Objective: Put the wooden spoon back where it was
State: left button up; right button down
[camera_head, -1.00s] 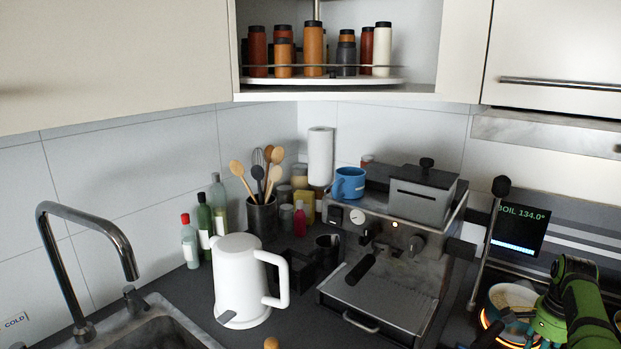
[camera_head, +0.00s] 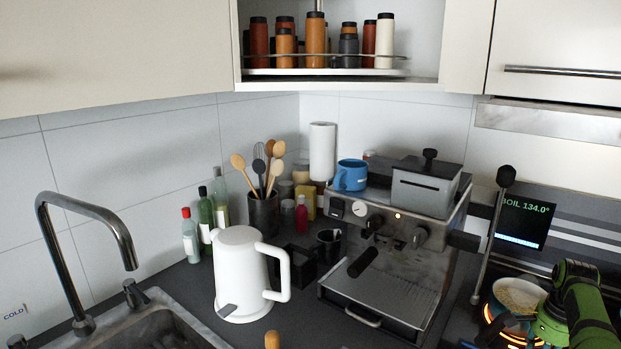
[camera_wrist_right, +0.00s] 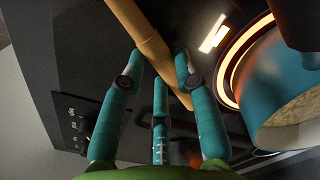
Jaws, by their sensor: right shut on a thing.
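A dark utensil holder (camera_head: 262,214) stands in the back corner and holds several wooden spoons and a whisk. A rounded wooden end (camera_head: 271,341) shows at the bottom edge; I cannot tell what it belongs to. My left gripper is not in view.
A teal pot (camera_head: 515,298) with pale contents sits on a glowing burner. Bottles (camera_head: 205,220) stand left of the holder.

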jog(key=shift+f+b, duration=0.4)
jog(key=shift+f, duration=0.2)
jog(key=c, duration=0.9)
grip_release()
jog(key=shift+o, duration=0.6)
jog(key=shift+o, duration=1.2)
jog(key=shift+r, duration=0.1)
notch_tip(320, 180, up, 10)
jog(key=p, duration=1)
